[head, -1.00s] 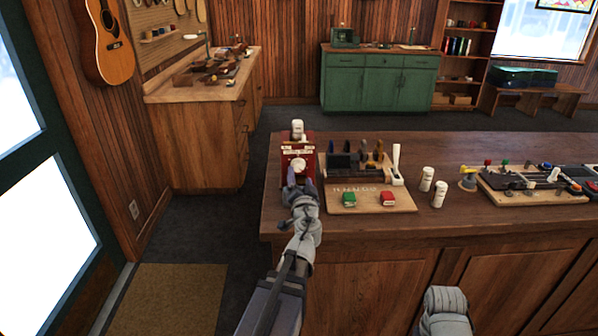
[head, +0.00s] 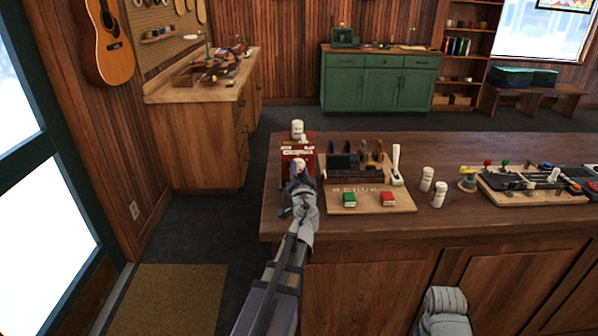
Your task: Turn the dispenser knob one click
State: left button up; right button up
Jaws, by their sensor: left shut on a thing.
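The red dispenser (head: 297,150) stands at the left end of the wooden counter, with a white bottle (head: 297,129) on or just behind its top. Its white round knob (head: 299,164) faces me and is partly hidden by my gripper. My left gripper (head: 299,172) reaches up from below and is shut on the knob; its fingertips lie close together at the dispenser's front. Only part of my right arm shows at the bottom edge, and its gripper is not in view.
Right of the dispenser is a wooden tool board (head: 364,200) with a green block (head: 349,200) and a red block (head: 388,199). Two white bottles (head: 427,179) (head: 439,194) stand farther right, beside a yellow-based item (head: 467,178) and a second tool tray (head: 530,192). The counter's front right is clear.

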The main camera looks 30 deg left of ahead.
pick_arm(q)
grip_shut()
jog(key=shift+m, duration=0.3)
dwell(0.5)
jog(key=m, duration=0.5)
jog(key=shift+a+m+b, duration=0.1)
jog(key=shift+m+b, duration=0.2)
jog(key=shift+b, duration=0.1)
jog(key=m, duration=0.5)
jog(key=shift+m+t, duration=0.3)
